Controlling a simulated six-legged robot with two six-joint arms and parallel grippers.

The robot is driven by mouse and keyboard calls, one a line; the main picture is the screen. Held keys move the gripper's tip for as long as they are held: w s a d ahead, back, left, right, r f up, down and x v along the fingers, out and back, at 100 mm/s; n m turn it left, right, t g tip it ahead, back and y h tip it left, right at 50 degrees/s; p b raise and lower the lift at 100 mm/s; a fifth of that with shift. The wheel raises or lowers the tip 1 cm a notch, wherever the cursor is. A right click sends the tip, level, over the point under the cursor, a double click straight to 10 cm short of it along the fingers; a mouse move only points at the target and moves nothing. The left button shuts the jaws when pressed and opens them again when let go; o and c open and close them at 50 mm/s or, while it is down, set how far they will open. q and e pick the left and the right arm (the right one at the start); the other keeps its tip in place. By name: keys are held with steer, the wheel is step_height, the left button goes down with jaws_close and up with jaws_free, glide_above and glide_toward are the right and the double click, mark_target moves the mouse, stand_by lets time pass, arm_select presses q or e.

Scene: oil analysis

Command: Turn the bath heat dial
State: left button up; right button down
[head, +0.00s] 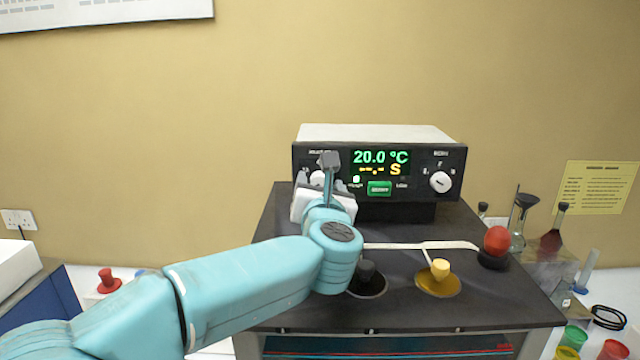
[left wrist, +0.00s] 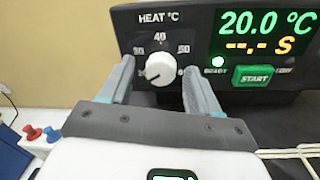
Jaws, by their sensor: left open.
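The bath heat dial (left wrist: 160,70) is a white round knob under the label "HEAT °C" on the black control panel. In the head view the dial (head: 317,178) is partly hidden behind my left gripper (head: 328,165). In the left wrist view my left gripper (left wrist: 158,88) is open, with one finger to each side of the dial. I cannot tell whether the fingers touch it. The dial's dark mark points to the lower left. The display (head: 381,162) reads 20.0 °C. My right gripper is not in view.
The panel also has a green START button (head: 380,188) and a second white knob (head: 440,182) at right. Glassware (head: 522,215) stands at right.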

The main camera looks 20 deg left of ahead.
arm_select(q)
steer(key=shift+s, duration=0.1)
steer(key=c, duration=1)
steer(key=shift+c, duration=0.2)
steer(key=shift+m, duration=0.3)
steer(key=shift+f+m+b, duration=0.1)
steer(key=shift+m+b, duration=0.4)
steer(key=shift+m, duration=0.4)
steer(key=m, duration=0.2)
steer(key=shift+m, duration=0.4)
steer(key=m, duration=0.3)
steer(key=shift+m+t+b, duration=0.3)
steer(key=shift+m, duration=1.6)
